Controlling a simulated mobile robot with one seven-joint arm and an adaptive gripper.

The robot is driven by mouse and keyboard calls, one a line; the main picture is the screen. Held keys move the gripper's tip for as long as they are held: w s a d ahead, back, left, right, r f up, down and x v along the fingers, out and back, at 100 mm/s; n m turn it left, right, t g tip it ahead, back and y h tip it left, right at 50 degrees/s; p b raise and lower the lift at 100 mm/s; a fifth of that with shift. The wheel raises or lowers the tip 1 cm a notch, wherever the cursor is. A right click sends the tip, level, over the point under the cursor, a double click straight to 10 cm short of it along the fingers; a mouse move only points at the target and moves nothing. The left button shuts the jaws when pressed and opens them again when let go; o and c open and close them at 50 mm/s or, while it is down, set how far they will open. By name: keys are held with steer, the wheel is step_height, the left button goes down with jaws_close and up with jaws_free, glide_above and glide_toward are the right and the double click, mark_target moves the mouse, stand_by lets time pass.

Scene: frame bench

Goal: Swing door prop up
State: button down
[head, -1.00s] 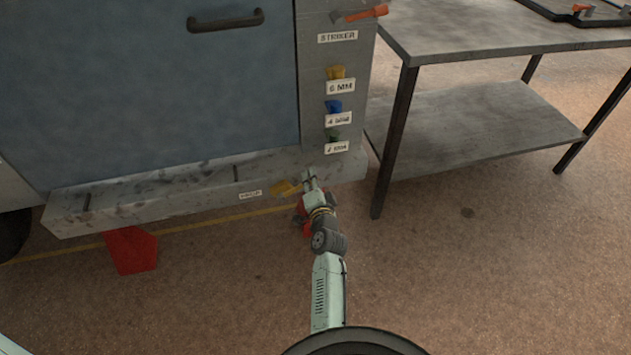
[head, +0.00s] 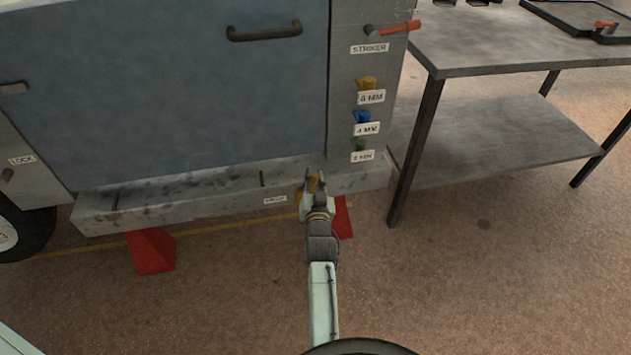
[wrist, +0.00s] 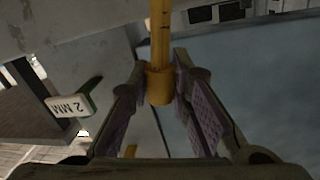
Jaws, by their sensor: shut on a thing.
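The door prop shows as a yellow rod with a thicker yellow end (wrist: 159,85) in the wrist view, running out past the top edge. In the head view a short bit of yellow (head: 314,186) shows between my fingers at the lower ledge; the rest is hidden. My gripper (head: 315,177) has its fingers on either side of the thick end and is shut on it; the fingers also show in the wrist view (wrist: 172,88). The blue-grey door (head: 170,90) with a dark handle (head: 264,32) stands above the ledge, to the left.
The grey ledge (head: 190,190) juts out below the door. On the post right of it are a striker hammer (head: 392,29) and colored pieces labelled 6, 4 and 2 MM. A metal table (head: 500,50) stands right. Red wedge-like pieces (head: 150,250) show below the ledge. Front floor is clear.

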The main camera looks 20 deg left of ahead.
steer(key=shift+s+a+n, duration=0.25)
steer(key=shift+a+n, duration=0.1)
steer(key=shift+n, duration=0.15)
steer(key=c, duration=1.7)
jaws_free()
steer(key=shift+s+r, duration=0.1)
steer(key=v, duration=0.7)
steer(key=shift+s+d, duration=0.1)
steer(key=shift+s, duration=0.05)
